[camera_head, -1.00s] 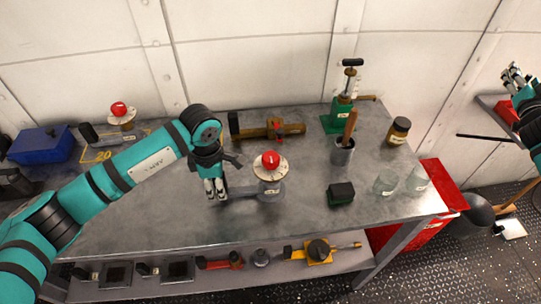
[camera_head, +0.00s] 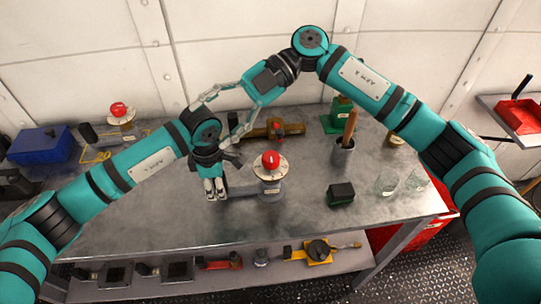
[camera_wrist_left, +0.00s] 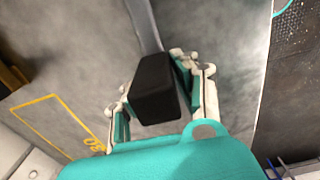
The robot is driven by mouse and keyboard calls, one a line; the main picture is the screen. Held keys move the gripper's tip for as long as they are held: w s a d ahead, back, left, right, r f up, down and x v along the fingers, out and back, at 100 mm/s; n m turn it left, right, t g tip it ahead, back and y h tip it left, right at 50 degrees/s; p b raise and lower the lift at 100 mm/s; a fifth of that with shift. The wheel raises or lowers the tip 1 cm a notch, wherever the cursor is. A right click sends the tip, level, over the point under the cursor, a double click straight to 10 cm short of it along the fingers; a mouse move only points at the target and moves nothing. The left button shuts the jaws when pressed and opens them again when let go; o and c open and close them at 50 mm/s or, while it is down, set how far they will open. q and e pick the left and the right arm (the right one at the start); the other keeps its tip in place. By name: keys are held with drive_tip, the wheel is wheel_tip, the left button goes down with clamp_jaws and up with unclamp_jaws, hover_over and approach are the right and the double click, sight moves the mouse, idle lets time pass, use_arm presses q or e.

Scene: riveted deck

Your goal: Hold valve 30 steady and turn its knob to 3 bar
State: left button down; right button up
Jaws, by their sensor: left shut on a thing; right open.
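A valve with a red knob (camera_head: 270,161) on a pale round dial stands on the bench, its grey body (camera_head: 271,190) below; its small label and the dial marks are too small to read. A grey bar runs left from it to a black grip block (camera_wrist_left: 155,88). My left gripper (camera_head: 215,188) is shut on this block, one finger on each side. My right gripper (camera_head: 213,124) is open and empty, behind and left of the red knob, apart from it and close to my left wrist. A second red-knobbed valve (camera_head: 120,112) stands at the back left.
The bench (camera_head: 225,228) is grey metal. A yellow painted outline with a number (camera_wrist_left: 52,120) lies left. A blue box (camera_head: 41,145) sits far left.

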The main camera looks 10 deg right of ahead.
use_arm(q)
drive_tip(key=shift+a, duration=0.1)
use_arm(e)
drive_tip(key=s+f+n+h, duration=0.3)
drive_tip(key=s+h, duration=0.1)
drive_tip(key=h, duration=0.1)
use_arm(q)
drive_tip(key=shift+d, duration=0.2)
use_arm(e)
drive_tip(key=n+t+h, duration=0.3)
drive_tip(key=t+h, duration=0.3)
drive_tip(key=h, duration=0.1)
hover_over(270, 156)
use_arm(q)
drive_tip(key=shift+a, duration=0.1)
use_arm(e)
wheel_tip(270, 156, down, 12)
drive_tip(key=shift+f, duration=0.15)
drive_tip(key=shift+c, duration=0.4)
drive_tip(key=c, duration=1.1)
